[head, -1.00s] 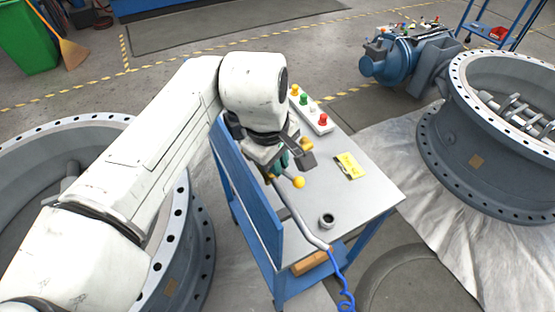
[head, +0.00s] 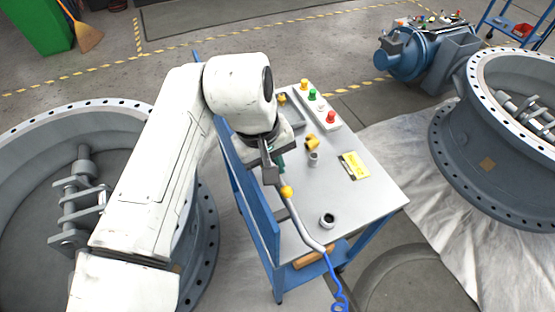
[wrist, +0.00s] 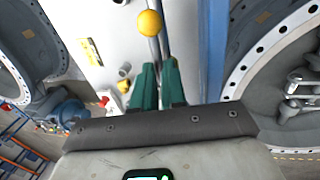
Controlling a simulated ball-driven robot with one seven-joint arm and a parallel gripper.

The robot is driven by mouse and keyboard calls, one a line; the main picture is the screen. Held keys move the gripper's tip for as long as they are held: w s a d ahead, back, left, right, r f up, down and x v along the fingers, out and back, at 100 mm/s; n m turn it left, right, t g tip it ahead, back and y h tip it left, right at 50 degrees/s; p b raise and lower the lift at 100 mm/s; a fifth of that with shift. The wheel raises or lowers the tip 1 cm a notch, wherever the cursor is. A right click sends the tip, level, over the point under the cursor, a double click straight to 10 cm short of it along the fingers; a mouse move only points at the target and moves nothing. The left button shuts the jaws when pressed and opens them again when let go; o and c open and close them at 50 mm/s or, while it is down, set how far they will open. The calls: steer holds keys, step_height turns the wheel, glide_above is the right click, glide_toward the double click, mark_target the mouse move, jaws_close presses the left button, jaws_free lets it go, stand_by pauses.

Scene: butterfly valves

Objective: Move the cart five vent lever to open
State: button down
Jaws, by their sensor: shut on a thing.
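The cart (head: 362,198) has a grey top, a blue frame and a blue side panel (head: 262,205). A lever with a yellow ball knob (head: 287,192) lies above the cart top, beside that panel. In the wrist view the knob (wrist: 150,22) is just beyond my fingertips, with a grey rod running back from it. My gripper (head: 275,175) is at the panel side of the cart. Its green fingers (wrist: 158,72) are shut on the lever's rod behind the knob; the exact contact is partly hidden. A bent grey pipe (head: 301,230) runs close beneath the knob.
The cart top also carries a button box (head: 318,107), a yellow fitting (head: 311,142), a yellow label (head: 354,165) and a dark-ringed port (head: 327,220). A blue hose (head: 335,285) hangs at the front. Large flanged valve bodies stand left (head: 30,150) and right (head: 488,165).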

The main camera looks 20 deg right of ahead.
steer(key=c, duration=1.2)
jaws_free()
steer(key=r, duration=0.3)
steer(key=a+r+b, duration=0.1)
steer(key=r, duration=0.3)
steer(key=a+r, duration=0.1)
steer(key=r, duration=0.2)
steer(key=shift+a+r+b, duration=0.15)
steer(key=shift+r+b, duration=0.15)
steer(key=shift+b, duration=0.1)
steer(key=shift+s+f, duration=0.1)
